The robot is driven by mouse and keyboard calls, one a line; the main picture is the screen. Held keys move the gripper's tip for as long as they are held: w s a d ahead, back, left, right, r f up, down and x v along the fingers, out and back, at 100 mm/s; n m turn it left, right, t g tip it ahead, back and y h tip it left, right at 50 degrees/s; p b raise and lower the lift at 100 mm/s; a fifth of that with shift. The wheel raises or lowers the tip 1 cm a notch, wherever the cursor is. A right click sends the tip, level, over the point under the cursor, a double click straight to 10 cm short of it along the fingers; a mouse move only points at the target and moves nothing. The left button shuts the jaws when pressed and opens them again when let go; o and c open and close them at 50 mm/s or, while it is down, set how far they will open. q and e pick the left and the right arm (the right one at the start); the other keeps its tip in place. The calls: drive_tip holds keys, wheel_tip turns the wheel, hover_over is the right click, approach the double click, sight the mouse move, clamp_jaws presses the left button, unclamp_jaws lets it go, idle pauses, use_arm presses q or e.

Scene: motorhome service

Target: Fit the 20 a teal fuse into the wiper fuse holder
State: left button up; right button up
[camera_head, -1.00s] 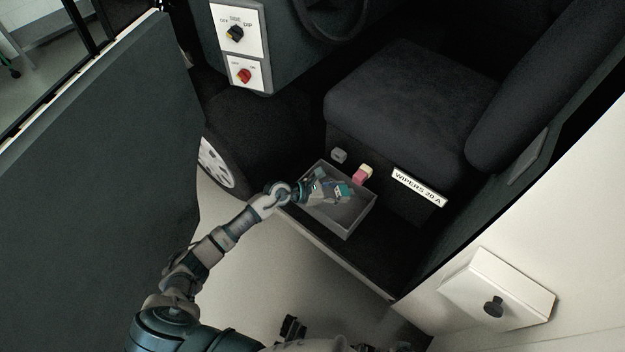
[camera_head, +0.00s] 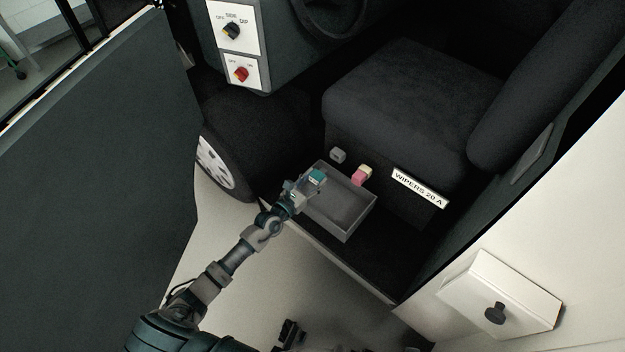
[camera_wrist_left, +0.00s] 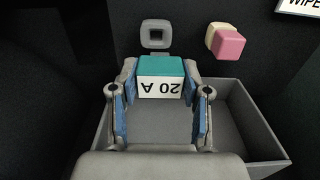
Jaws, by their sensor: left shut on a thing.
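The teal fuse (camera_head: 317,176) has a white face marked 20 A, which appears upside down in the left wrist view (camera_wrist_left: 160,82). My left gripper (camera_head: 309,183) is shut on it, with blue finger pads at its two sides. It holds the fuse over the far left part of the grey tray. A grey square holder with a square opening (camera_wrist_left: 156,35) is on the dark seat base; it also shows in the head view (camera_head: 338,156). The fuse is apart from it, below it in the wrist view. My right gripper cannot be made out.
A pink and cream block (camera_head: 362,176) is on the seat base, right of the grey holder. A WIPERS 20 A label (camera_head: 420,188) is further right. The open grey tray (camera_head: 362,219) looks empty. The door panel (camera_head: 95,165) stands at the left.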

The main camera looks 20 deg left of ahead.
sight(322, 169)
use_arm(q)
drive_tip(key=x, duration=0.2)
drive_tip(key=shift+w+f+b, duration=0.1)
drive_tip(key=shift+w+b, duration=0.25)
drive_tip(key=shift+w, duration=0.05)
drive_tip(key=shift+w+d, duration=0.1)
drive_tip(key=shift+w, duration=1)
drive_tip(key=shift+d, duration=0.35)
use_arm(e)
drive_tip(key=v, duration=0.4)
drive_tip(key=shift+s+d, duration=0.1)
use_arm(q)
drive_tip(key=shift+a, duration=0.1)
drive_tip(key=shift+a, duration=0.4)
use_arm(e)
drive_tip(key=shift+a+r, duration=0.1)
drive_tip(key=shift+a, duration=0.35)
use_arm(q)
drive_tip(key=shift+d, duration=0.3)
use_arm(e)
drive_tip(key=shift+d, duration=0.25)
use_arm(q)
drive_tip(key=shift+d, duration=0.1)
